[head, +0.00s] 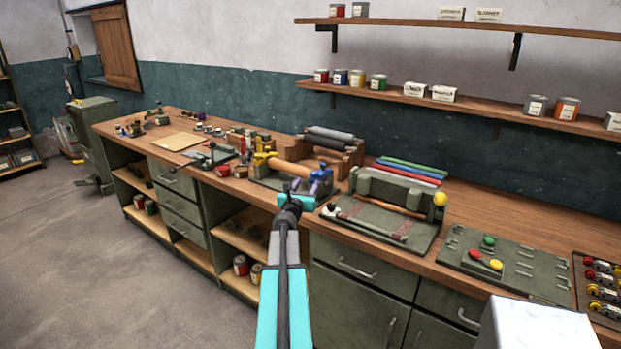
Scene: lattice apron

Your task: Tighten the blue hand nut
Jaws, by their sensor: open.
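The blue hand nut (321,176) shows as a small violet-blue part at the right end of a fixture on the workbench. The fixture has a dark base plate (262,180), a yellow part (262,159) at its left and an orange-brown roller (296,169) across it. My gripper (297,187) is at the far end of my cyan and black arm, in front of the fixture and just left of the blue nut. It is small in this view and its fingers are partly hidden by my own wrist. I cannot tell whether it touches the nut.
A green roller fixture (396,190) with a yellow knob (440,199) stands to the right. Beyond it lie a green plate (505,264) with coloured knobs and a tray (600,290) of small parts. A rack of dark rollers (330,140) stands behind. Floor at left is clear.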

